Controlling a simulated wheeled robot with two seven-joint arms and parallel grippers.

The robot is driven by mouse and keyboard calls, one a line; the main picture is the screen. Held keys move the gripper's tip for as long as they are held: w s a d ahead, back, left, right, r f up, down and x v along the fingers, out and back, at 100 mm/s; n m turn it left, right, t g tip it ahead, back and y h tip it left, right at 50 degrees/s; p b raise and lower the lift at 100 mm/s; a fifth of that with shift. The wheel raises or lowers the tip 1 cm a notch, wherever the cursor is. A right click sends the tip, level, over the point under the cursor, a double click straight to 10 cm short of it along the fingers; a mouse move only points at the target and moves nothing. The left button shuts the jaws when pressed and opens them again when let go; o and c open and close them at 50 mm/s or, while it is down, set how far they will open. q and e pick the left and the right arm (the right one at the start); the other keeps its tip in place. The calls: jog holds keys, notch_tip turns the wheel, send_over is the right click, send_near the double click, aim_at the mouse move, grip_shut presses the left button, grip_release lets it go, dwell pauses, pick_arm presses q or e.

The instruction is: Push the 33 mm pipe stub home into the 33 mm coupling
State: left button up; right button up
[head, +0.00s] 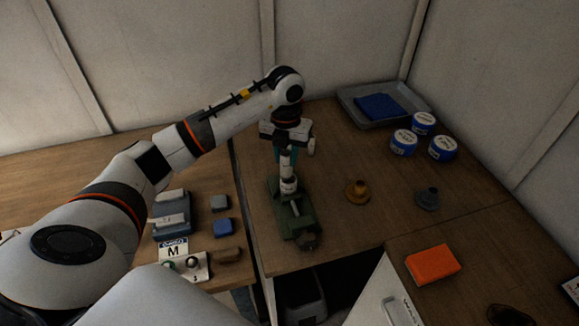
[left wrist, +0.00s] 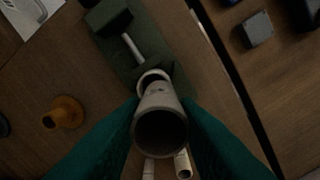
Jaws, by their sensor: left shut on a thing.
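The white pipe stub (head: 285,162) stands roughly upright between the teal fingers of my left gripper (head: 286,154). In the left wrist view I look into the open top end of the stub (left wrist: 160,130), with a finger on each side. The pale coupling (head: 289,186) is right below it, at the green vise (head: 292,214). In the left wrist view the coupling's rim (left wrist: 153,77) shows just beyond the stub, partly covered by it. The stub's lower end is hidden, so I cannot tell how deep it sits. My right gripper is not in view.
An orange-brown flanged fitting (head: 357,191) and a grey one (head: 427,199) stand right of the vise. A tray (head: 352,109) with a blue cloth and several blue-white tubs (head: 404,143) are farther back. Small blocks (head: 222,227) lie left. A gap separates the tables.

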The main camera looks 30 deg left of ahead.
aim_at(288, 168)
pick_arm(q)
jog(key=shift+d+f, duration=0.15)
jog(key=shift+f, duration=0.1)
jog(key=shift+d+f, duration=0.2)
jog(key=shift+f, duration=0.05)
jog(key=shift+s+d+f+p, duration=0.1)
jog(key=shift+d+f+p, duration=0.1)
jog(key=shift+f+p, duration=0.65)
jog(key=shift+a+f+b, duration=0.2)
jog(key=shift+f+b, duration=0.1)
jog(key=shift+f, duration=0.4)
jog(key=shift+d+f, duration=0.1)
jog(key=shift+f, duration=0.1)
jog(key=o, duration=0.7)
jog(key=shift+r, duration=0.1)
jog(key=shift+o, duration=1.2)
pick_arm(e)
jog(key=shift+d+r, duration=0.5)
